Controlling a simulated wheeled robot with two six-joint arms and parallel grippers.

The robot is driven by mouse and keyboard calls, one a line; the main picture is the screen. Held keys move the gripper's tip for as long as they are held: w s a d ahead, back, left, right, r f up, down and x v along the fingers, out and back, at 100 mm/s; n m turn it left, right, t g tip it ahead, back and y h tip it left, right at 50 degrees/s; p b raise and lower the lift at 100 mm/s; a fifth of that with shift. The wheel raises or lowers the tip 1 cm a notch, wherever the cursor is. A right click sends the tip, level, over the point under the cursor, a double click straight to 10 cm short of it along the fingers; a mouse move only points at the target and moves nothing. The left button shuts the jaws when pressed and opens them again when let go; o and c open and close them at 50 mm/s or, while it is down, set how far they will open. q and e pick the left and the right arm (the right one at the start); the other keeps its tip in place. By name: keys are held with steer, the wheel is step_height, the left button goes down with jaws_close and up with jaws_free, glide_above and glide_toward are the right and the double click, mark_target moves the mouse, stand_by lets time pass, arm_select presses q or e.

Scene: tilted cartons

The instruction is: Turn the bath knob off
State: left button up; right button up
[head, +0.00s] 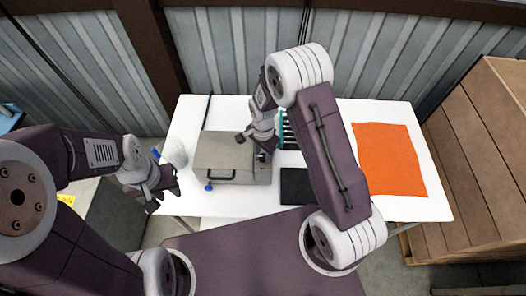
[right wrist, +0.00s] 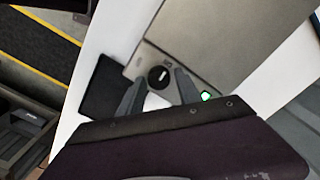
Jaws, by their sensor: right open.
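The bath is a grey box (head: 222,160) with a closed lid and a front handle, standing on the white table. Its round black knob (right wrist: 158,76), with a short white mark, is on the bath's panel in the right wrist view. A small green light (right wrist: 207,96) glows on the same panel. My right gripper (head: 254,146) is over the bath's right end. In the right wrist view its open fingers (right wrist: 157,88) point at the panel, one on each side of the knob; I cannot tell whether they touch it. My left gripper (head: 164,197) looks open and empty, left of the bath.
A black pad (head: 297,186) lies right of the bath, with a teal rack (head: 288,131) behind it. An orange sheet (head: 390,158) covers the table's right side. A whitish container (head: 174,152) stands left of the bath. A wooden crate (head: 480,160) is beyond the table's right edge.

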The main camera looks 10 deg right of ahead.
steer(key=shift+s+f, duration=0.15)
jaws_close()
steer(key=shift+n, duration=0.4)
steer(key=n, duration=0.3)
steer(key=shift+b, duration=0.35)
steer(key=n, duration=0.4)
steer(key=shift+n+b, duration=0.3)
steer(key=n, duration=0.4)
steer(key=shift+n+b, duration=0.3)
steer(key=shift+n, duration=1.8)
